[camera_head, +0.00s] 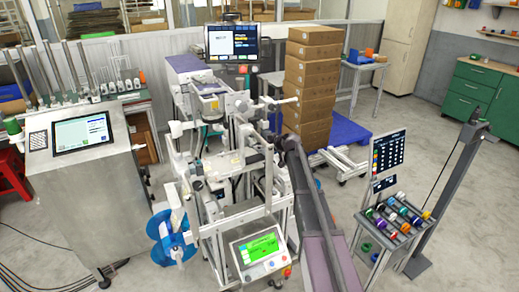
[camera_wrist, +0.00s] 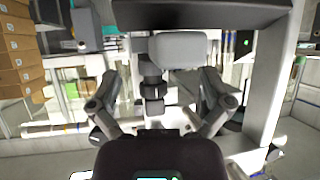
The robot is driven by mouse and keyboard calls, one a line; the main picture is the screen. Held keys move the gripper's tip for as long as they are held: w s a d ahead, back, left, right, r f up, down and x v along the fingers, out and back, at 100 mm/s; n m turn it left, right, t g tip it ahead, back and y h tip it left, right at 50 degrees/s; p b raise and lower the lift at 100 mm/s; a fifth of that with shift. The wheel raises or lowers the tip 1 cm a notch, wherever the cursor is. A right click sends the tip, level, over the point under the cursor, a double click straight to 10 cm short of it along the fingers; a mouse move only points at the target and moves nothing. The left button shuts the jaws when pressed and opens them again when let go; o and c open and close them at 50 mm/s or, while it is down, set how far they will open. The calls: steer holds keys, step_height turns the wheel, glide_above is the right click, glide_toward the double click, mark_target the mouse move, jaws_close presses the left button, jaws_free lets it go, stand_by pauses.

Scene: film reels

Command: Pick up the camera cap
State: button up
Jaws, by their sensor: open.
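I cannot make out a camera cap for certain in either view. In the wrist view, my gripper (camera_wrist: 157,86) has its two grey fingers spread wide apart, left and right, with nothing held between them. A dark stepped cylinder (camera_wrist: 152,84) shows between the fingers, below a pale rounded block (camera_wrist: 180,48). I cannot tell how far it is from the fingertips, or what it is. My gripper cannot be picked out in the head view.
A white machine (camera_head: 215,150) with a blue reel (camera_head: 172,238) fills the middle. A grey console (camera_head: 85,165) stands left. Stacked cartons (camera_head: 310,85) stand behind. A rack (camera_head: 398,238) with several coloured rolls stands right. Open floor lies at right. A grey frame (camera_wrist: 270,85) borders the wrist view.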

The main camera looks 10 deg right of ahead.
steer(key=shift+b+x, duration=0.35)
steer(key=shift+x, duration=0.75)
